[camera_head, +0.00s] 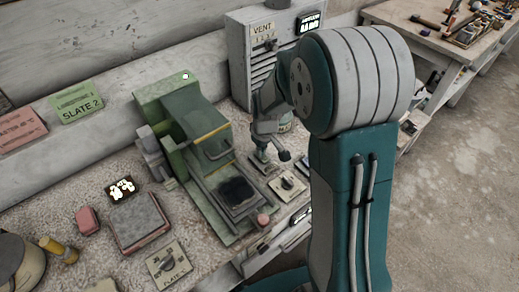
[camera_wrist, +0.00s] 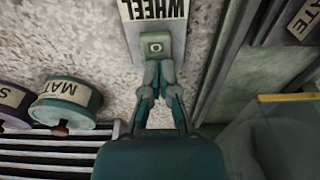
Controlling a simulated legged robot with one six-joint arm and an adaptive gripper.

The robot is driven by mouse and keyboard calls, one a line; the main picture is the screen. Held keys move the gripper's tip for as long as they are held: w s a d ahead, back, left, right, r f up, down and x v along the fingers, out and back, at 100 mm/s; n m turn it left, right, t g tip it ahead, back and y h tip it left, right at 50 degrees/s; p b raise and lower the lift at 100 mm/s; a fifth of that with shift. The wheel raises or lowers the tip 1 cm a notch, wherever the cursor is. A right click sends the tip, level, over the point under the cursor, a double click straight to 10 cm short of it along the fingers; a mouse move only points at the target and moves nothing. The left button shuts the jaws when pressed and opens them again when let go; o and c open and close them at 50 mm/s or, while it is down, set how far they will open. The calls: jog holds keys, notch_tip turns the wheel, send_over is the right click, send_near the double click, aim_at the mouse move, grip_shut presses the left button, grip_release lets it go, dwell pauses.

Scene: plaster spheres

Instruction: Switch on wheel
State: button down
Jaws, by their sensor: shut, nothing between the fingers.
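A pale plate lettered WHEEL (camera_wrist: 155,10) shows upside down at the top of the wrist view. A small grey-green square part with a light ring (camera_wrist: 155,46) sits at its lower end; I cannot tell its on or off state. My gripper (camera_wrist: 158,66) is shut and empty, its fingertips at or just short of this part; contact is unclear. In the head view my gripper (camera_head: 262,155) points down right of the green machine (camera_head: 190,115), above a small pale plate (camera_head: 263,167), mostly hidden by the gripper.
A knob plate (camera_head: 288,184) lies right of my gripper. The grey VENT box (camera_head: 245,55) stands behind. A teal spool marked MAT (camera_wrist: 65,103) stands left in the wrist view. The machine carries a yellow-edged guard (camera_head: 212,142) and a red knob (camera_head: 263,220).

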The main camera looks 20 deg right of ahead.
notch_tip(320, 180, up, 14)
jog(key=w+a, duration=0.1)
jog(key=w, duration=0.1)
jog(key=shift+w+f, duration=0.15)
dwell(0.6)
jog(key=s+r+m+t, duration=0.2)
jog(key=s+r, duration=0.1)
jog(key=s, duration=0.9)
jog(key=s+d+r+m+t, duration=0.1)
jog(key=s+r, duration=0.3)
jog(key=s, duration=0.8)
jog(key=shift+r+m+t+h, duration=0.25)
jog(key=shift+m+t+h, duration=0.05)
jog(key=shift+m+t, duration=0.45)
